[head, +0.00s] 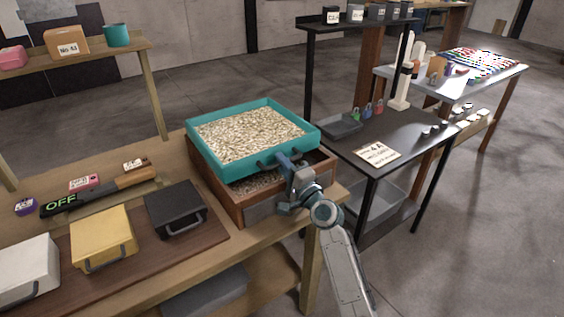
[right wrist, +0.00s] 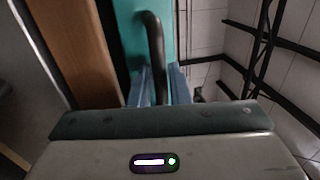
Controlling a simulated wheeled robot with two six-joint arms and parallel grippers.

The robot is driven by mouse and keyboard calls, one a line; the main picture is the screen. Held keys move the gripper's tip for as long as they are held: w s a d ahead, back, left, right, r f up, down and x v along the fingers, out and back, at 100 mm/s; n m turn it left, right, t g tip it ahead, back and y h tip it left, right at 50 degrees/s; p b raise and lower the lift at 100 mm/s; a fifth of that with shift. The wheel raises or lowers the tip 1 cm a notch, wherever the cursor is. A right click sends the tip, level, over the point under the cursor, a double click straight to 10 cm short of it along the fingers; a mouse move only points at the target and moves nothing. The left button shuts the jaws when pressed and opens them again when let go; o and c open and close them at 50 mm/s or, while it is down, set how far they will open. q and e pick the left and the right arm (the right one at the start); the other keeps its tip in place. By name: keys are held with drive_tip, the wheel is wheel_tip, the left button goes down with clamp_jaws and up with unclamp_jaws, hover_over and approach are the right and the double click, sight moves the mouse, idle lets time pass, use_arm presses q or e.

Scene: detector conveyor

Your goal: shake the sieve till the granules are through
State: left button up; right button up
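A teal square sieve (head: 231,169) full of pale granules (head: 250,132) sits over a brown wooden box (head: 219,194), a little askew to it. More granules (head: 258,183) show in the box below the sieve's near wall. My right gripper (head: 285,162) is at the sieve's near side, at its dark handle (head: 268,163). In the right wrist view the dark handle (right wrist: 155,45) runs down between the two blue fingers, against the teal wall (right wrist: 138,20). The fingers appear closed around it. My left gripper is not in view.
A yellow case (head: 101,238), a black case (head: 176,208) and a white case (head: 28,268) stand on the bench left of the box. A black table (head: 400,137) with padlocks stands at right.

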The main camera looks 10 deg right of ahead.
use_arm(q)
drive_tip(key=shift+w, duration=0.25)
use_arm(e)
drive_tip(key=shift+w, duration=0.2)
clamp_jaws()
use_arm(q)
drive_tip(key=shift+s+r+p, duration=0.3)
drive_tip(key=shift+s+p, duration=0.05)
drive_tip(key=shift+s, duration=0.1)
use_arm(e)
drive_tip(key=v, duration=0.3)
drive_tip(key=r+v, duration=0.1)
drive_tip(key=v, duration=0.1)
drive_tip(key=shift+s, duration=0.4)
unclamp_jaws()
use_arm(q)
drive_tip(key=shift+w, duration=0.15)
